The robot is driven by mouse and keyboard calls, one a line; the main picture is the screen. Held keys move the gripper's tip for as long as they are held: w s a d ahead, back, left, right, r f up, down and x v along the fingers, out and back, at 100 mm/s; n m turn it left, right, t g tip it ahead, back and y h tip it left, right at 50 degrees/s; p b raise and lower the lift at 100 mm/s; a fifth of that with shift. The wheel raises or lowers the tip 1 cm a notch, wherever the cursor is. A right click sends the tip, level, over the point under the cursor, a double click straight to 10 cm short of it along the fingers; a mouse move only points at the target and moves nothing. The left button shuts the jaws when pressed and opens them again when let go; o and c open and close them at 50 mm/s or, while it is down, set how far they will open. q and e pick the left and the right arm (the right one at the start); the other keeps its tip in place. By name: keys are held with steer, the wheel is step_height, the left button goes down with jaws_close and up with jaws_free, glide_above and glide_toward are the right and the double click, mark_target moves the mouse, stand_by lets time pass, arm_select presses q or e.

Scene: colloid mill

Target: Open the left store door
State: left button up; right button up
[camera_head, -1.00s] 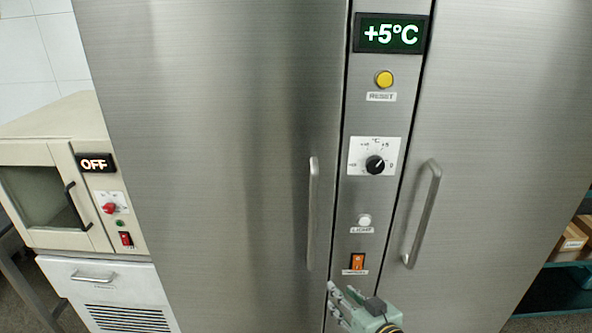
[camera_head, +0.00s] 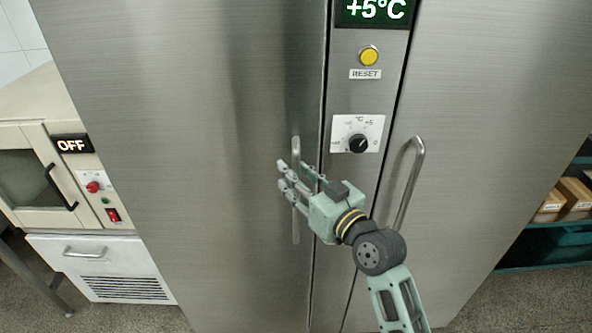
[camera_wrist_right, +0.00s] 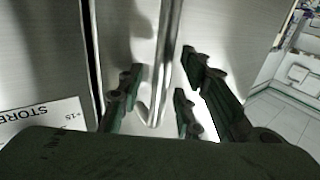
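The left store door (camera_head: 190,120) is a tall brushed-steel panel and looks closed. Its vertical bar handle (camera_head: 296,228) is near its right edge, partly hidden behind my right gripper (camera_head: 289,177). In the head view the fingers are at the middle of the handle. In the right wrist view the handle (camera_wrist_right: 167,55) lies in the gap between the spread fingers of the right gripper (camera_wrist_right: 160,95), with space on both sides. That gripper is open; I cannot tell how deep the bar sits between the fingers. My left gripper is not in view.
A control strip with a yellow reset button (camera_head: 369,55) and a dial (camera_head: 357,143) stands right of the door. The right door's handle (camera_head: 409,185) is close to my right arm. A beige oven (camera_head: 50,165) stands at the left, and shelves with boxes (camera_head: 572,195) at the right.

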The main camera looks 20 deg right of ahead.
steer(key=shift+w+a, duration=0.1)
steer(key=shift+w, duration=0.05)
steer(key=shift+c, duration=0.2)
jaws_close()
stand_by(0.4)
